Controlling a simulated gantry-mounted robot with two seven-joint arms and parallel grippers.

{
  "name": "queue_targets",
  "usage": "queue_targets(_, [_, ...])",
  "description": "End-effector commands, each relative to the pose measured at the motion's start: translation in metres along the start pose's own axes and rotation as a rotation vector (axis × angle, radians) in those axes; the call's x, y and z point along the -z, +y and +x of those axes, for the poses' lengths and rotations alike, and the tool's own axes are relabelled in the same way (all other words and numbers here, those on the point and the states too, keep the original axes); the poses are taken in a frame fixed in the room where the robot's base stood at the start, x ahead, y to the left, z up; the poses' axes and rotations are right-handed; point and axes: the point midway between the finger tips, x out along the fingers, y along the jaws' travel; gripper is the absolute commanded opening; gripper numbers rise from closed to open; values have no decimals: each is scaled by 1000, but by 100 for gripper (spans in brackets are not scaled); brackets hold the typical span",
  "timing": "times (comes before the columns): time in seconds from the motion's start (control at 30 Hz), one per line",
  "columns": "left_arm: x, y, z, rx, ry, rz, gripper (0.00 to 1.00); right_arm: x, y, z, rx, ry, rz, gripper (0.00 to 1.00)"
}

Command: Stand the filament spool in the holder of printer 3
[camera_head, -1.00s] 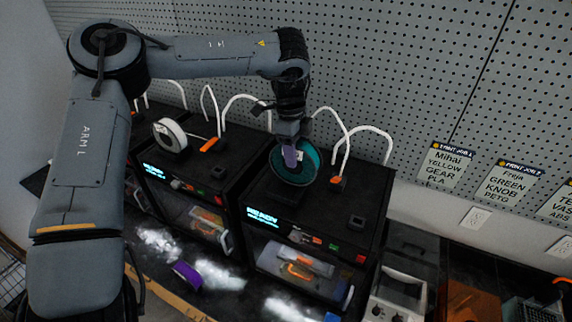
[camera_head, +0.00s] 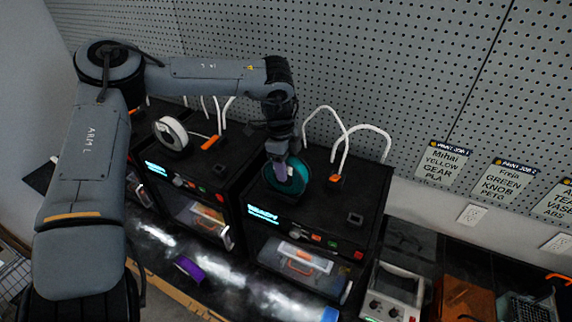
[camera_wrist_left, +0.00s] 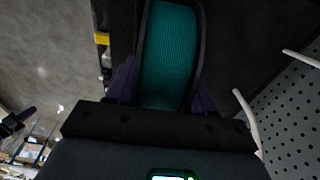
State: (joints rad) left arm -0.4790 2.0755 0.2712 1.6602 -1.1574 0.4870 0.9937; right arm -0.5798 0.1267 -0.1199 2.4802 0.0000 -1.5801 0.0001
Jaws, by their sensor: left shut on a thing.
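The filament spool (camera_head: 292,184), teal with dark flanges, is upright at the top of the right-hand printer (camera_head: 330,212). My left gripper (camera_head: 281,172) is shut on it from above. In the left wrist view the teal winding of the spool (camera_wrist_left: 168,55) fills the space between the purple fingers of my left gripper (camera_wrist_left: 165,85). The holder under the spool is hidden by the spool and gripper, so I cannot tell whether the spool touches it. No printer number is readable. My right gripper is not in view.
A white spool (camera_head: 171,134) stands on the printer to the left. White tubes (camera_head: 345,140) arch up behind the spool. A small dark block (camera_head: 355,218) sits on the right printer's top. A purple item (camera_head: 189,268) lies on the bench in front. A pegboard (camera_head: 400,70) stands behind.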

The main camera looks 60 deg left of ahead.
Motion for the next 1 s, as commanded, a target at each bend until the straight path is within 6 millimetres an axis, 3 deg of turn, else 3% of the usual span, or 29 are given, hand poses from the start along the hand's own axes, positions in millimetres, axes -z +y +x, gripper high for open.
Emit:
queue_targets(0.1, [0,0,2,1,1,0,8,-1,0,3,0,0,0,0])
queue_targets(0.13, [0,0,2,0,0,0,55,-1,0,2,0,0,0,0])
queue_targets(0.3, [0,0,2,0,0,0,78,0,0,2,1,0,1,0])
queue_targets(0.7, [0,-1,-4,3,0,0,78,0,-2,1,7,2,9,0])
queue_targets(1.0, [0,-1,-50,7,1,0,78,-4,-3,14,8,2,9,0])
